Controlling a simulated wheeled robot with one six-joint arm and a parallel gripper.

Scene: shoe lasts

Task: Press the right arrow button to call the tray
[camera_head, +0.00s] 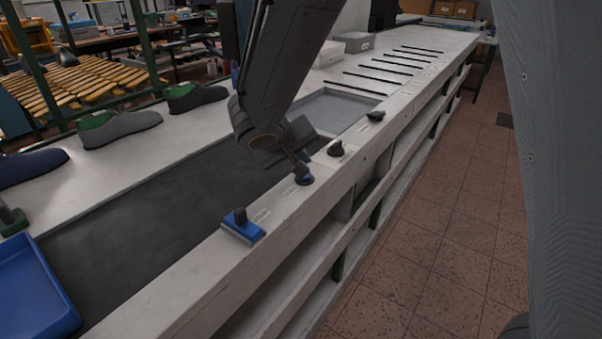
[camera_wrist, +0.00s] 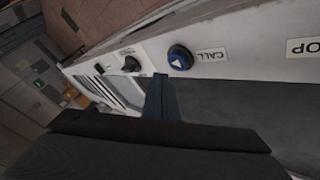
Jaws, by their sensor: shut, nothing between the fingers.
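The call button (camera_wrist: 181,57) is a round blue button with a white arrow, beside a label reading CALL (camera_wrist: 211,55) in the wrist view. In the head view the button (camera_head: 304,179) sits on the white rail, partly covered by my gripper. My gripper (camera_head: 299,163) is shut and empty, pointing down at the button from above. In the wrist view its closed fingertips (camera_wrist: 160,79) show just beside the button; I cannot tell whether they touch it. A blue tray (camera_head: 38,293) is at the lower left on the dark belt (camera_head: 165,220).
A blue block with a black top (camera_head: 242,226) stands nearer on the rail (camera_head: 205,270). Black knobs (camera_head: 336,148) (camera_head: 376,115) are farther along it. Shoe lasts (camera_head: 120,128) line the far side of the belt. The tiled floor (camera_head: 440,230) at right is clear.

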